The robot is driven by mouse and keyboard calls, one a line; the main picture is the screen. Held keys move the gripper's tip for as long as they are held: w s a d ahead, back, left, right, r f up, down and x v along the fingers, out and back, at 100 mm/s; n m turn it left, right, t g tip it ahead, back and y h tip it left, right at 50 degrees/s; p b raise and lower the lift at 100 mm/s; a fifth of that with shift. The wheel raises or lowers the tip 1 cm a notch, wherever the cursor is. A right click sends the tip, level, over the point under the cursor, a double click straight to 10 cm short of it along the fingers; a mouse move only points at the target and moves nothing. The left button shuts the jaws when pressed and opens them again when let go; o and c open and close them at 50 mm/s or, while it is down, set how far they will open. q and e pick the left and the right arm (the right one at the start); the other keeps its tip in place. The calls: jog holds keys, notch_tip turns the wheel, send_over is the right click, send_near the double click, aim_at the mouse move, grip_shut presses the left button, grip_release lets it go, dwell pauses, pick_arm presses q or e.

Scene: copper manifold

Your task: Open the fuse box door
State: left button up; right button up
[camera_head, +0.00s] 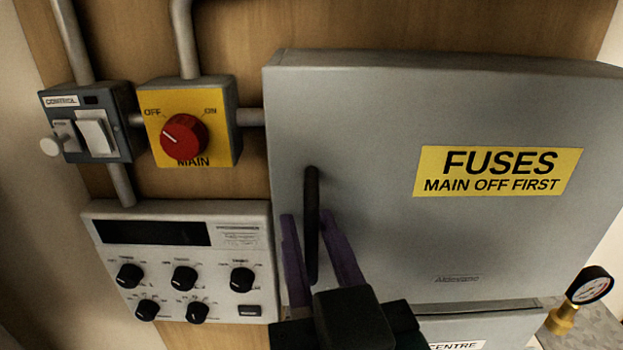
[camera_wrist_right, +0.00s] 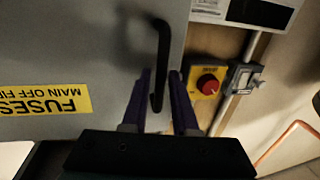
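The grey fuse box door (camera_head: 370,130) looks shut. It bears a yellow "FUSES MAIN OFF FIRST" label (camera_head: 498,171). Its black upright bar handle (camera_head: 311,190) is near the left edge. My right gripper (camera_head: 307,216) has its purple fingers apart, one on each side of the handle's lower part. In the right wrist view the handle (camera_wrist_right: 162,45) also runs down between the two fingers (camera_wrist_right: 160,72), with a gap visible. Contact with the handle cannot be made out. My left gripper is not in view.
Left of the box are a yellow main switch (camera_head: 222,150), its red knob (camera_head: 183,137) pointing towards OFF, a control switch box (camera_head: 97,122) and a panel with black knobs (camera_head: 225,290). A pressure gauge (camera_head: 590,285) is at lower right. Another grey box (camera_head: 500,325) sits below.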

jog(key=shift+c, duration=0.3)
grip_shut()
dwell(1.1)
